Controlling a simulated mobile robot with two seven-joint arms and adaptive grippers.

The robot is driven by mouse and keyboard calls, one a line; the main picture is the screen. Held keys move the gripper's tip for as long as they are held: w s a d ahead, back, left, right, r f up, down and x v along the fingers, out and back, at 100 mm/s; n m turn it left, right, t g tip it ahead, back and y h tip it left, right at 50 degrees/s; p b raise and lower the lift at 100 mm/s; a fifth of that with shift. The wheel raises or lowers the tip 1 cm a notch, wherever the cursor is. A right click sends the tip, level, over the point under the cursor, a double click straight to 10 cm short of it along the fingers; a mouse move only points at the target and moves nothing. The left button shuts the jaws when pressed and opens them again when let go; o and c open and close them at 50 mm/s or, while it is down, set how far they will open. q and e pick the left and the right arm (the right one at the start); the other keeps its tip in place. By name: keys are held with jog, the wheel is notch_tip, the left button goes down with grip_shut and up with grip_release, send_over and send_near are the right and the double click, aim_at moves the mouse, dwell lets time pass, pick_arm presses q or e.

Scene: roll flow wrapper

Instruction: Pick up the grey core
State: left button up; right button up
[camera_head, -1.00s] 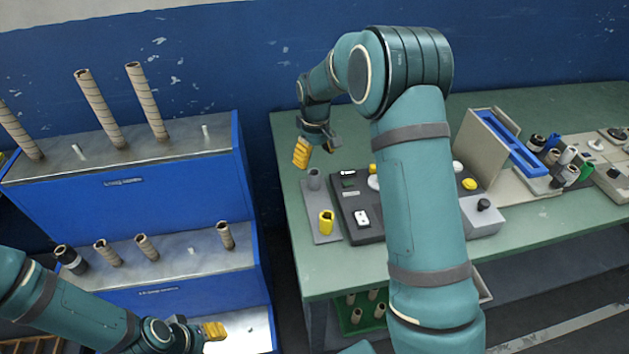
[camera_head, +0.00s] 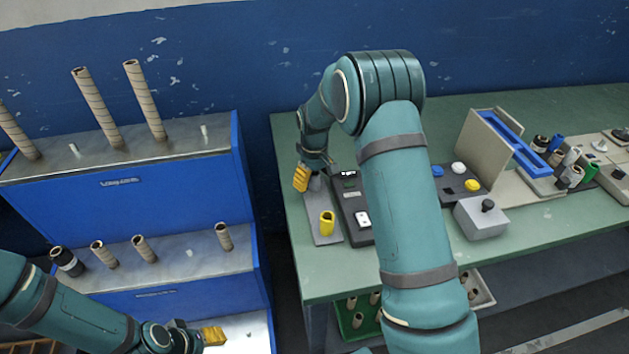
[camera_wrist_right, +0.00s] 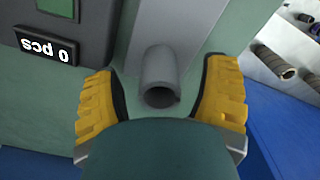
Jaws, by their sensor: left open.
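The grey core (camera_wrist_right: 160,72) is a short hollow tube, seen in the right wrist view with its open end facing me. In the head view the grey core (camera_head: 315,184) is mostly hidden by my right gripper (camera_head: 306,179). In the right wrist view my right gripper (camera_wrist_right: 162,98) is open, with one yellow finger on each side of the core and gaps between. My left gripper (camera_head: 211,336) is open and empty, low in front of the blue rack.
A yellow core (camera_head: 327,223) stands on the same grey plate (camera_head: 326,240) as the grey core. A dark panel (camera_head: 352,212) is right beside the plate. A blue rack (camera_head: 120,205) with cardboard tubes stands at left. The green bench (camera_head: 310,282) is clear at its front left corner.

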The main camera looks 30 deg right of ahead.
jog(key=c, duration=0.9)
jog(key=shift+c, duration=0.2)
